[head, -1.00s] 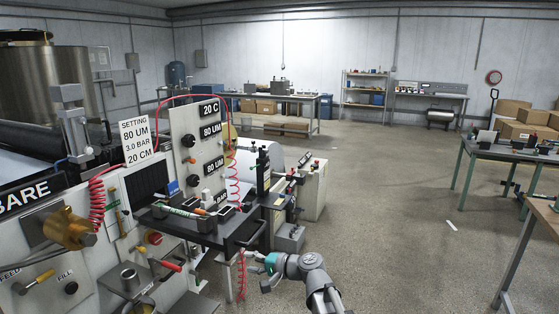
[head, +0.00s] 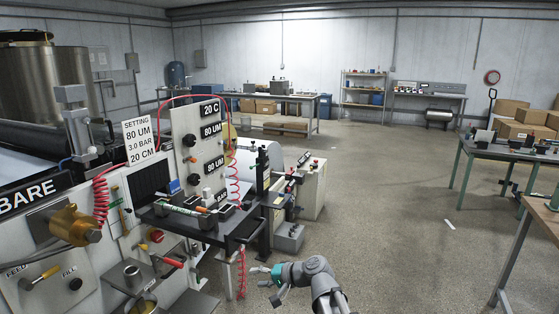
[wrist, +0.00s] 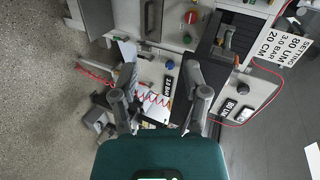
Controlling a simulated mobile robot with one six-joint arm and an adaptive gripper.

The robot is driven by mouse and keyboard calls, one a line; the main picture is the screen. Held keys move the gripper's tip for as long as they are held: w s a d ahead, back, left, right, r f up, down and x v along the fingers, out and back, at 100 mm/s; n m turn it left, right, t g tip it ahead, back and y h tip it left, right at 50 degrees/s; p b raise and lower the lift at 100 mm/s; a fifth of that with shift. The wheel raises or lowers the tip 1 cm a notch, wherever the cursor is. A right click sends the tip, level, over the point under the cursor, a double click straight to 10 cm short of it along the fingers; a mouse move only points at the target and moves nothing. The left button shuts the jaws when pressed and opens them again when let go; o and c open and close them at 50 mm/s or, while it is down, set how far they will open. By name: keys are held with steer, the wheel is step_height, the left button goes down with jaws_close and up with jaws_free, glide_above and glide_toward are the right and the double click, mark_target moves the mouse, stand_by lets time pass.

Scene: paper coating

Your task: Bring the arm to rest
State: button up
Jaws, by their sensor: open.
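My gripper (head: 268,279) shows at the bottom middle of the head view, at the end of my grey arm with a teal part. It hangs in free air to the right of the coating machine's black shelf (head: 228,240). In the wrist view my gripper (wrist: 160,100) has its two fingers spread apart with nothing between them. The machine's panel and a red coiled hose show beyond the fingers.
The coating machine (head: 100,235) with knobs, levers and a setting sign (head: 137,139) fills the left. A table (head: 505,152) with parts and boxes stands at the right.

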steer(key=s+d+f+n+g+h, duration=0.1)
steer(key=s+d+f+h, duration=0.1)
steer(key=s+d+h, duration=0.2)
steer(key=s+d+f+n+g+h+p, duration=0.1)
steer(key=s+d+f+g+h, duration=0.1)
steer(key=d, duration=0.9)
steer(key=s+d+f+n+g+h+p, duration=0.1)
steer(key=s+d+f+h, duration=0.3)
steer(key=s+d+h, duration=0.2)
steer(key=shift+s+d+f+g, duration=0.2)
steer(key=shift+d+g, duration=0.2)
steer(key=shift+d, duration=0.55)
